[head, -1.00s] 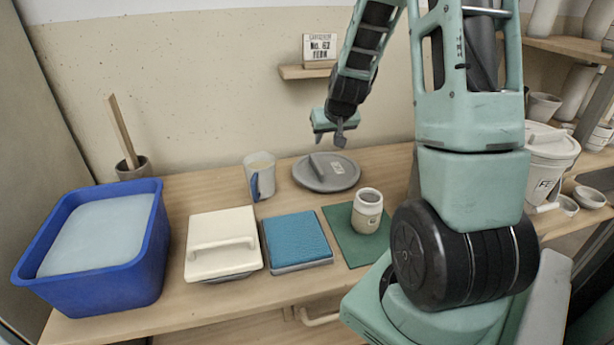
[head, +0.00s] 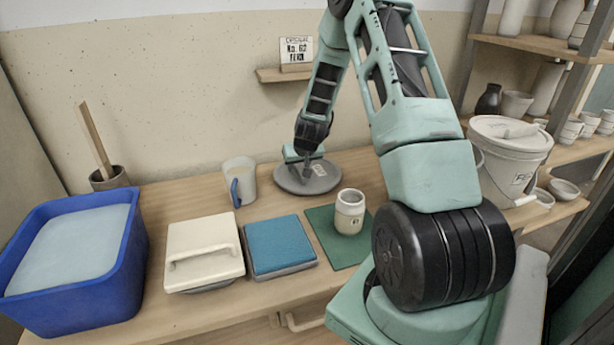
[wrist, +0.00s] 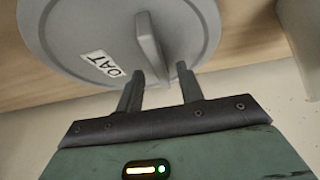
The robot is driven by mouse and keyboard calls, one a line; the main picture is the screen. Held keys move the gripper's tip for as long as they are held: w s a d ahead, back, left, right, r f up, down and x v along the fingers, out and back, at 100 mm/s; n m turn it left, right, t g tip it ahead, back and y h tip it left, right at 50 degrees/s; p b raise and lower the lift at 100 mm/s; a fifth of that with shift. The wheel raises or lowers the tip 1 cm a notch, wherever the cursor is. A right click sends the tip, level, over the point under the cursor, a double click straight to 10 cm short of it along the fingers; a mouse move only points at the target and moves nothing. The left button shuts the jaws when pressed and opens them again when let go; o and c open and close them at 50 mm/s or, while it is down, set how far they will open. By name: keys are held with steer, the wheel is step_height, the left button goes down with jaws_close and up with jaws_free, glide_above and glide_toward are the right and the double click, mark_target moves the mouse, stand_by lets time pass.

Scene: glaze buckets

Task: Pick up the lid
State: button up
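A round grey lid (head: 327,185) lies flat on the wooden table near the wall. It also shows in the wrist view (wrist: 70,30), with an upright fin handle (wrist: 150,42) and a white label reading "OAT". My gripper (wrist: 161,74) is open, its two fingers apart. In the wrist view the near end of the handle appears between the fingertips; I cannot tell whether they touch it. In the head view my gripper (head: 305,172) is low at the lid, partly covering its handle. A white lidded bucket (head: 500,170) stands at the right.
A cream handled block (head: 200,240), a blue pad (head: 280,248) and a blue tub (head: 125,265) fill the left. A wall shelf (head: 290,75) is above.

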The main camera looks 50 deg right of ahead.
steer(key=shift+w+d+f, duration=0.1)
steer(key=shift+w+f, duration=0.1)
steer(key=shift+f, duration=0.15)
steer(key=shift+c, duration=0.4)
jaws_close()
